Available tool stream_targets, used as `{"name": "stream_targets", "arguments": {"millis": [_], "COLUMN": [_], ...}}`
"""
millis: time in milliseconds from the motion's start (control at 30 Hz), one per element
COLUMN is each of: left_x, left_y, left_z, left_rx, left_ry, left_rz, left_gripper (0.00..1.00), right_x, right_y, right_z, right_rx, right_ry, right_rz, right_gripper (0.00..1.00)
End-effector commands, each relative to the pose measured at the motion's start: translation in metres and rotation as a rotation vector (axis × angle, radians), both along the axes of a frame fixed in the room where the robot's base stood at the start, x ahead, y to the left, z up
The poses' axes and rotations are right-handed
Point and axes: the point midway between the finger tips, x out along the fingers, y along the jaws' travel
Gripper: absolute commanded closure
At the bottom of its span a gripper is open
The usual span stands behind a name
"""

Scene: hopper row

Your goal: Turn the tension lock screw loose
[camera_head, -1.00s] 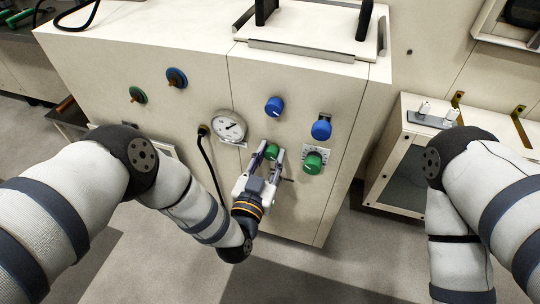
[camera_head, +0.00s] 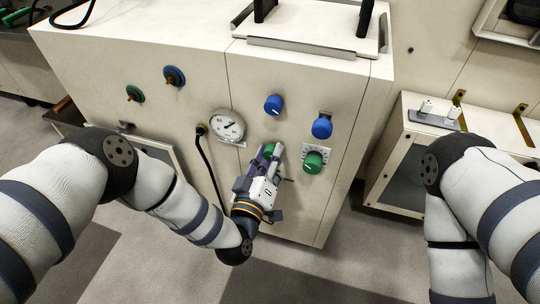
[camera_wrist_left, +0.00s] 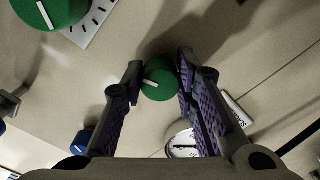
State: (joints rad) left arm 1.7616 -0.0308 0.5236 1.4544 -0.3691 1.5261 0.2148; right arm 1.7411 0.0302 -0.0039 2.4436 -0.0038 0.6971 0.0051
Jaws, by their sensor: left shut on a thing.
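A small green knob (camera_head: 268,150), which I take for the tension lock screw, sits on the front of the cream cabinet, below a blue knob. My left gripper (camera_head: 271,153) is shut on it, its fingers on either side and partly hiding it in the head view. In the left wrist view the green knob (camera_wrist_left: 158,83) shows a white line on its face and lies between the two fingers (camera_wrist_left: 162,70). My right arm shows at the right edge of the head view, but its gripper is out of view.
A larger green knob (camera_head: 313,162) on a white scale plate is close at the right. Two blue knobs (camera_head: 273,104) (camera_head: 321,127) are above. A round gauge (camera_head: 227,125) and a hanging black cable (camera_head: 207,165) are at the left. Open floor lies below.

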Motion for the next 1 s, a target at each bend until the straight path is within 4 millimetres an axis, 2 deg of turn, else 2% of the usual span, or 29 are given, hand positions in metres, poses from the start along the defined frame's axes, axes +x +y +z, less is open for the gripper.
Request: {"name": "stream_targets", "arguments": {"millis": [1000], "left_x": [-0.001], "left_y": [-0.001], "left_z": [-0.001], "left_rx": [-0.903], "left_ry": [0.297], "left_rz": [0.002], "left_gripper": [1.00], "right_x": [-0.021], "right_y": [0.000], "right_z": [-0.031], "right_rx": [0.000], "right_ry": [0.064], "right_rz": [0.002], "right_gripper": [0.60]}}
